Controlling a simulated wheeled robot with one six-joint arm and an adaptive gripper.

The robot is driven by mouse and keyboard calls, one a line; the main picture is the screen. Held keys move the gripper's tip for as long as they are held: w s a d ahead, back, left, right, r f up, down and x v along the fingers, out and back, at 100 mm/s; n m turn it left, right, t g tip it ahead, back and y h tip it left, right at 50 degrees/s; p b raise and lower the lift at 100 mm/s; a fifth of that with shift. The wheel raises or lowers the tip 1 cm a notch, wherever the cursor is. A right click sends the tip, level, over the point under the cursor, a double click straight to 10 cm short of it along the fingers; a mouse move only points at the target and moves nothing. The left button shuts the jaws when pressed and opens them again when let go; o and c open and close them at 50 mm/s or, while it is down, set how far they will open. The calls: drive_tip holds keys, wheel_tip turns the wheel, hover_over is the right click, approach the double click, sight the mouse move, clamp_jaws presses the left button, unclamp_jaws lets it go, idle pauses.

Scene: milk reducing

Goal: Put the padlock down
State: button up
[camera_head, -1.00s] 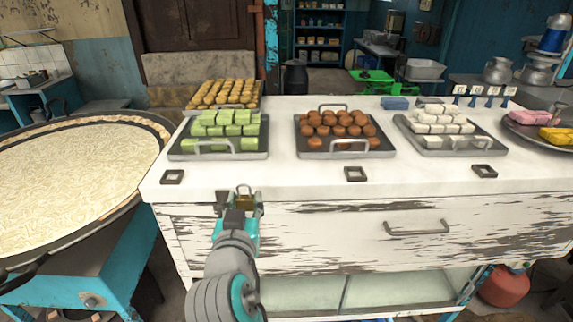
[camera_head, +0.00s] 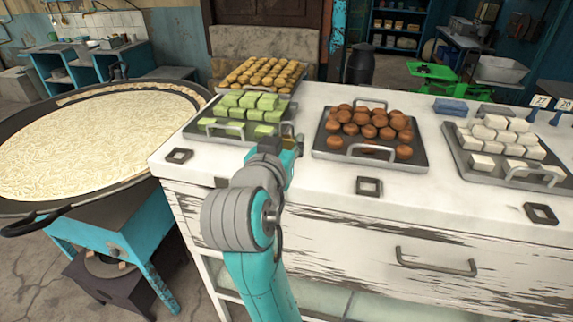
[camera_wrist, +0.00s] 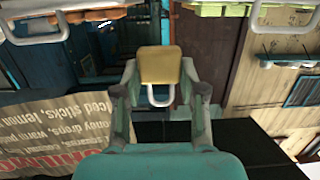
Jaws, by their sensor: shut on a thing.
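The padlock (camera_wrist: 161,65) has a brass-coloured body and a pale metal shackle. In the wrist view it sits between the fingertips of my gripper (camera_wrist: 162,84), which is shut on it, with the shackle towards the palm. In the head view my gripper (camera_head: 284,141) is over the left part of the white counter (camera_head: 333,176), just in front of the tray of green sweets (camera_head: 240,118). There my own arm hides most of the padlock, and I cannot tell its height above the counter.
A tray of brown balls (camera_head: 370,133) is right of my gripper, and a tray of white cubes (camera_head: 503,145) is farther right. Square dark frames (camera_head: 369,187) lie along the counter's front edge. A large round pan (camera_head: 95,145) is at left. Bare counter shows between the trays.

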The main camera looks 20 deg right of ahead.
drive_tip(key=shift+f, duration=2.75)
drive_tip(key=shift+f, duration=0.1)
drive_tip(key=o, duration=1.2)
drive_tip(key=shift+s+a, duration=0.15)
drive_tip(key=shift+a, duration=0.05)
drive_tip(key=v, duration=1.1)
drive_tip(key=shift+s+a, duration=0.1)
drive_tip(key=shift+s, duration=0.15)
